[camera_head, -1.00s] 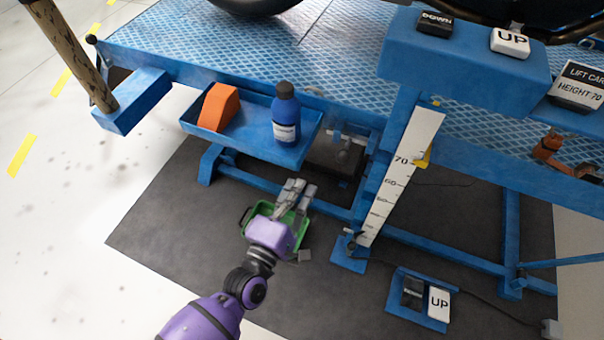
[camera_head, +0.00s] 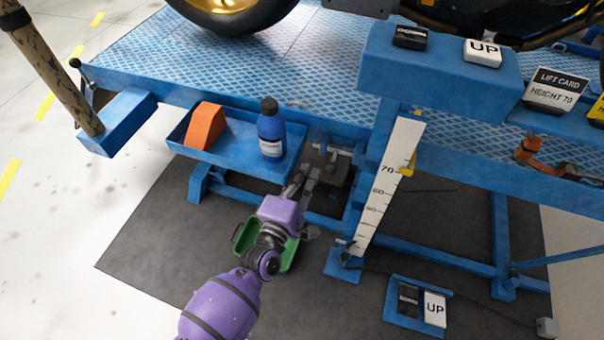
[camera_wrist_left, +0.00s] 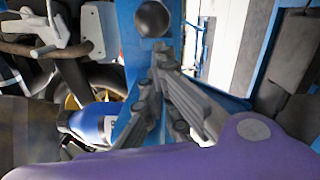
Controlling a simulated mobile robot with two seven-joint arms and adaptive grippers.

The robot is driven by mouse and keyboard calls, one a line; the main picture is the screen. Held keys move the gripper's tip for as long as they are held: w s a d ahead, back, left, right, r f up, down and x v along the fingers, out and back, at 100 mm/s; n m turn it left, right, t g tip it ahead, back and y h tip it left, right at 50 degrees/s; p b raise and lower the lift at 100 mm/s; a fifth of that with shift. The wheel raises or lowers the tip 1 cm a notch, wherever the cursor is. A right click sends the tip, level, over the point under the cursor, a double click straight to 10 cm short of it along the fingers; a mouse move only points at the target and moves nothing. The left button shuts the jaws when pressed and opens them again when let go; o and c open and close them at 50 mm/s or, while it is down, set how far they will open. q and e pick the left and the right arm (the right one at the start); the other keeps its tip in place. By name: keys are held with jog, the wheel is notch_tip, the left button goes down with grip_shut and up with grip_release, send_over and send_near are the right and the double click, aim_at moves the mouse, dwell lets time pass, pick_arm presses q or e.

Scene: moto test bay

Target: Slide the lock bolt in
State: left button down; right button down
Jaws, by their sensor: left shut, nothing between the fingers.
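A silver metal rod, which looks like the lock bolt (camera_head: 338,151), lies across a dark metal block (camera_head: 328,172) under the lift deck, right of the blue tray. My left gripper (camera_head: 304,177) is shut and empty, just left of and below this block, apart from the rod as far as I can tell. In the left wrist view the fingers (camera_wrist_left: 165,72) are together, and a dark round knob (camera_wrist_left: 152,19) shows beyond their tips. I cannot tell whether the knob belongs to the bolt. My right gripper is not in view.
The blue tray (camera_head: 222,157) holds an orange wedge (camera_head: 205,126) and a blue bottle (camera_head: 271,130), close to my left gripper. A green tray (camera_head: 284,259) lies below my wrist. The height scale (camera_head: 388,190) stands to the right. The dark mat (camera_head: 160,240) is clear at left.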

aim_at(332, 160)
pick_arm(q)
jog(key=d, duration=0.1)
jog(key=s+d, duration=0.1)
jog(key=d, duration=0.1)
jog(key=s+d, duration=0.1)
jog(key=d, duration=0.1)
jog(key=shift+d, duration=0.35)
